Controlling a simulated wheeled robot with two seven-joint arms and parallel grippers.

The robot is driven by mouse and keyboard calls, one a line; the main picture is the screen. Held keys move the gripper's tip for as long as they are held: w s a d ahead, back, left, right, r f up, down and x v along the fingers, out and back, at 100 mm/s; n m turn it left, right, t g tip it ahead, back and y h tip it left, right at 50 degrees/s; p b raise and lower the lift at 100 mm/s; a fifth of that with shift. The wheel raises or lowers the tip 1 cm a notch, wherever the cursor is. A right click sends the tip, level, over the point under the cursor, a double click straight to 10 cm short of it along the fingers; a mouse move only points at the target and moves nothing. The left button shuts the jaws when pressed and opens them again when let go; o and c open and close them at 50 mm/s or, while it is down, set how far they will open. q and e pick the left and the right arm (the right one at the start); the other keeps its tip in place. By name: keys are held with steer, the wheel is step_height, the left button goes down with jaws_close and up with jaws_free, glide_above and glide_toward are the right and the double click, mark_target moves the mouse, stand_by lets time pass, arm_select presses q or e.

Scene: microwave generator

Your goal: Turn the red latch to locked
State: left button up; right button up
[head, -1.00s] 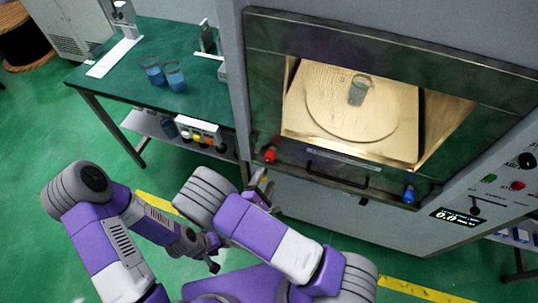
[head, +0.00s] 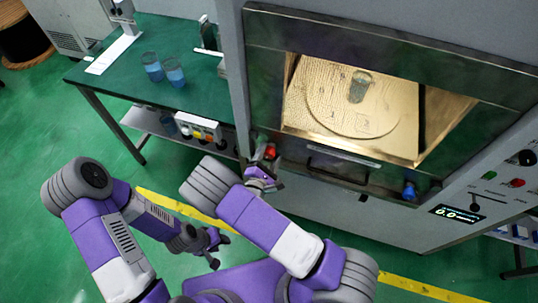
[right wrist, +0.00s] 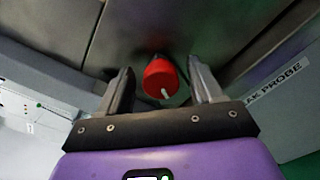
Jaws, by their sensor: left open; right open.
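The red latch (head: 270,152) is a red knob at the lower left corner of the microwave chamber front. In the right wrist view the red latch (right wrist: 160,76) sits between the open fingers, with a small pale pin pointing down toward the gripper. My right gripper (head: 264,162) is open around the latch, with gaps visible on both sides (right wrist: 160,80). Its fingers partly hide the latch in the head view. My left gripper (head: 215,248) is open and empty, low over the floor, far from the latch.
A blue latch (head: 409,191) is at the lower right corner of the chamber. A dark handle (head: 338,170) lies between the latches. A beaker (head: 359,88) stands on the turntable inside. A green table (head: 190,50) with two blue-filled beakers stands at left.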

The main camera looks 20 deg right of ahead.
steer(key=shift+c, duration=0.2)
steer(key=c, duration=1)
steer(key=shift+m, duration=0.3)
steer(key=m+b, duration=0.1)
steer(key=m, duration=0.3)
steer(key=shift+f, duration=0.1)
steer(key=m+b, duration=0.1)
steer(key=m, duration=0.3)
steer(key=shift+f+m, duration=0.1)
steer(key=shift+m, duration=0.3)
steer(key=m+b, duration=0.2)
steer(key=m, duration=0.2)
steer(key=shift+m, duration=0.3)
steer(key=shift+m+b, duration=0.7)
steer(key=shift+m, duration=1.2)
